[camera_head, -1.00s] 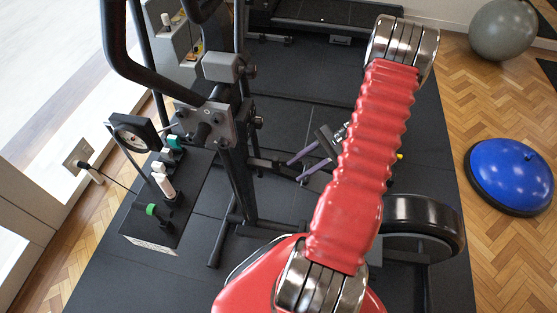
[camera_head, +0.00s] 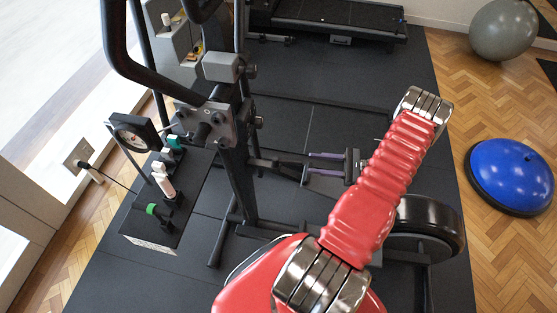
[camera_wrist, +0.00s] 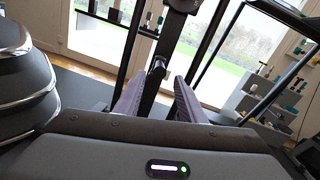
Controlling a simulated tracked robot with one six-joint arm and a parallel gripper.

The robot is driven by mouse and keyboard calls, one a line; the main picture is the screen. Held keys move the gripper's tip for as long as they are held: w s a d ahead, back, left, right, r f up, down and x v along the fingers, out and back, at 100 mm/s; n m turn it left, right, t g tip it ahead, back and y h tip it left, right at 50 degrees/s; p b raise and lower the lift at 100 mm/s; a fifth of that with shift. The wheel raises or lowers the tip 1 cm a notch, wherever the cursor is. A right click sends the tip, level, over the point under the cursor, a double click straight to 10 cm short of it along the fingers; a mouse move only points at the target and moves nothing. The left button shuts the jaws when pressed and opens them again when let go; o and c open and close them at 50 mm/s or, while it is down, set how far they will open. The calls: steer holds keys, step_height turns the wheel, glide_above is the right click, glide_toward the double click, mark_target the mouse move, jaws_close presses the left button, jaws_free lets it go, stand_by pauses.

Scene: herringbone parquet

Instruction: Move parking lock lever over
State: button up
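My gripper (camera_head: 307,167) has two purple fingers and points left, partly behind my red arm. In the wrist view, the fingers of my gripper (camera_wrist: 162,78) stand apart with nothing held between them. A dark box (camera_head: 172,205) on the left carries several small fittings: a green-collared one (camera_head: 154,210), a white one (camera_head: 163,182) and a teal one (camera_head: 174,142). I cannot tell which part is the parking lock lever. My gripper is well to the right of this box, beyond a black machine upright (camera_head: 238,165).
A round gauge (camera_head: 134,133) stands beside the box. A blue balance dome (camera_head: 511,176) and a grey ball (camera_head: 503,28) lie right. Dark mat is open behind my arm.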

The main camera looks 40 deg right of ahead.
mark_target(279, 160)
steer(key=shift+w+a, duration=0.1)
steer(key=x, duration=1.3)
steer(key=shift+w+a, duration=0.2)
steer(key=shift+a, duration=0.05)
steer(key=shift+c, duration=0.2)
jaws_close()
